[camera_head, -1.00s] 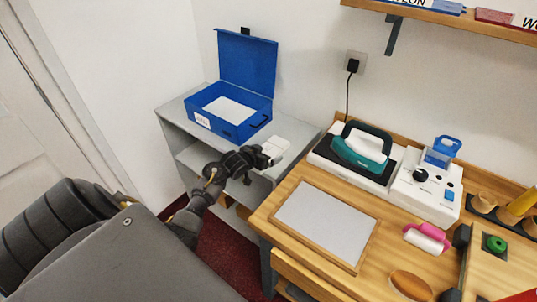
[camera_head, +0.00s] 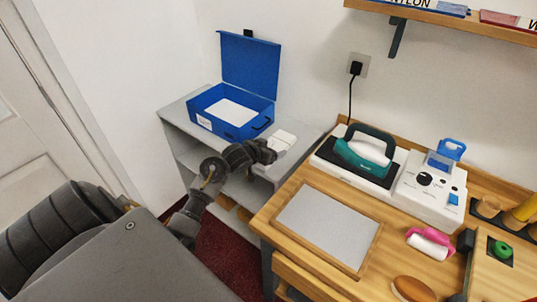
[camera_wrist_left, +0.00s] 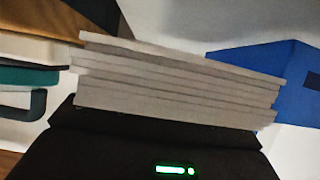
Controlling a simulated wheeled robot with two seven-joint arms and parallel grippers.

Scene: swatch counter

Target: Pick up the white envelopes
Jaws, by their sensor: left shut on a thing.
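The white envelopes (camera_head: 282,139) are a small stack at the right end of the grey cabinet top in the head view. My left gripper (camera_head: 270,150) is at the stack's near edge and shut on it. In the left wrist view several pale envelopes (camera_wrist_left: 175,85) lie flat on one another, slightly fanned, close in front of the dark gripper body. I cannot tell whether the stack touches the cabinet top. My right gripper is not in view.
An open blue box (camera_head: 231,124) with a white sheet inside stands on the grey cabinet (camera_head: 178,112), left of the envelopes. The wooden bench (camera_head: 390,235) at right carries a framed grey pad (camera_head: 328,225), a teal iron (camera_head: 364,152) and a white device (camera_head: 428,194).

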